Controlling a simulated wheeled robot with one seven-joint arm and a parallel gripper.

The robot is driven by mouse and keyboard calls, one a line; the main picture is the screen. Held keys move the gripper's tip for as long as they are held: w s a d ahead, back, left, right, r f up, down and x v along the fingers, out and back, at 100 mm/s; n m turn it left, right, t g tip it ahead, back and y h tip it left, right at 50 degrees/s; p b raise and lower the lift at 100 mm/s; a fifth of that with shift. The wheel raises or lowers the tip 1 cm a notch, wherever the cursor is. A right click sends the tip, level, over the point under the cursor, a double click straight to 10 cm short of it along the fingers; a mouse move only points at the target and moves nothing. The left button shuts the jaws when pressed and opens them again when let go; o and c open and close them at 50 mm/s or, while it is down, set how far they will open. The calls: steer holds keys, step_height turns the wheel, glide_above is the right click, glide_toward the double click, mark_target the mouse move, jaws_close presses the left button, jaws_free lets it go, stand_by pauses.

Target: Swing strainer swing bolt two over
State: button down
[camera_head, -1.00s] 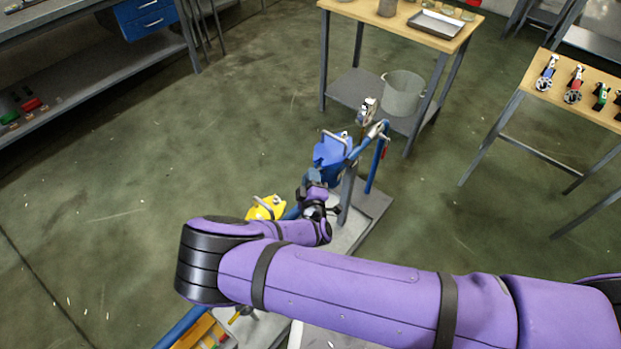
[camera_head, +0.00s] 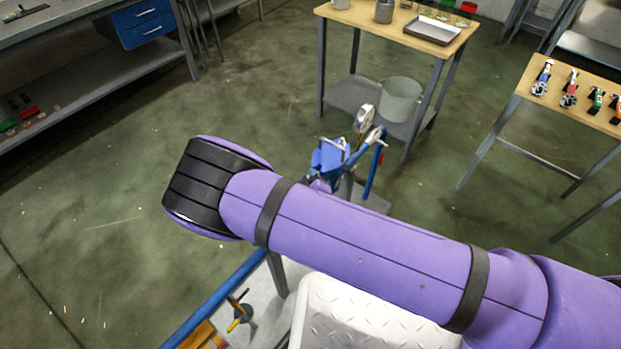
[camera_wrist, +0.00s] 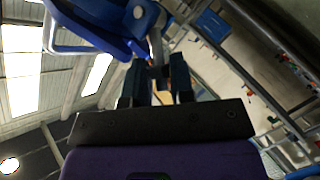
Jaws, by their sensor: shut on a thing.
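The blue strainer (camera_head: 328,156) stands on the pipework just beyond my arm in the head view, with a light bail-like handle on top. My arm covers its lower part. In the wrist view its blue body (camera_wrist: 95,22) fills the upper left, close to my fingers. My gripper (camera_wrist: 158,74) shows in the wrist view with its two dark fingers beside the strainer. It is shut on a small part between the fingertips, which I take to be the swing bolt; its shape is too dark to make out. The head view hides my fingers behind the arm.
A yellow-handled valve (camera_head: 240,314) is at the front.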

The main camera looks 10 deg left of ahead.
steer(key=c, duration=1.2)
jaws_free()
